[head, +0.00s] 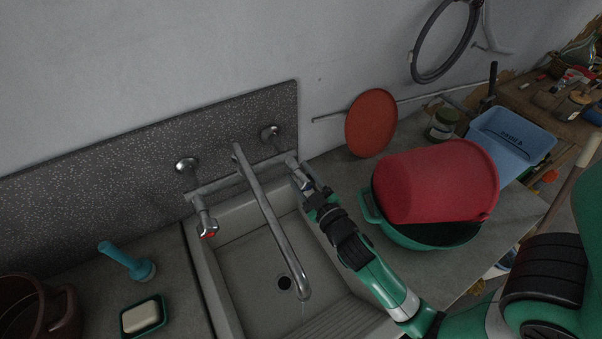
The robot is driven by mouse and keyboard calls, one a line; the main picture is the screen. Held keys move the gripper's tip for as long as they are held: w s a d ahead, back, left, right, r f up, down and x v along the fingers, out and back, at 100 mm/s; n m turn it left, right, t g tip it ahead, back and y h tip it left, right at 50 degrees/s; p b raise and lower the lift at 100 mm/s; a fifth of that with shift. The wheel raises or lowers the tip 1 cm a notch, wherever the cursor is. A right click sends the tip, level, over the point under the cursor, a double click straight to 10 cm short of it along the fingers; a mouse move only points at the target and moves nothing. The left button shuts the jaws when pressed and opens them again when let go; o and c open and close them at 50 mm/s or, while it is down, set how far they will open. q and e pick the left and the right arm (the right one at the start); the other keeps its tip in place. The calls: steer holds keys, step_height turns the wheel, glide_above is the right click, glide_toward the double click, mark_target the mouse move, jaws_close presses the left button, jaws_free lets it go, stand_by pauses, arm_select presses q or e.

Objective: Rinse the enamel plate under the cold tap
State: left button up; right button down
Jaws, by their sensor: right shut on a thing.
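My right gripper (307,187) reaches over the right side of the sink and is shut on the cold tap (292,163), the right-hand handle of the wall mixer. The jaws hide most of that handle. The long chrome spout (262,205) points down over the basin; I cannot tell clearly whether water runs from it. A round red-orange disc (371,123) leans upright against the wall right of the sink; it may be the enamel plate, but I cannot be sure. No plate shows in the sink (246,262). My left gripper is out of view.
The red-marked tap (207,228) is on the left. A red tub (437,182) lies tilted in a green basin (413,235) right of my arm. A blue brush (127,261) and a soap dish (143,316) are on the left counter. A jar (442,125) and blue tub (511,140) stand behind.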

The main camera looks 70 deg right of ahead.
steer(key=shift+n, duration=0.7)
steer(key=shift+c, duration=1.4)
jaws_free()
steer(key=b+v, duration=0.4)
steer(key=v, duration=0.7)
steer(key=shift+s+a, duration=0.25)
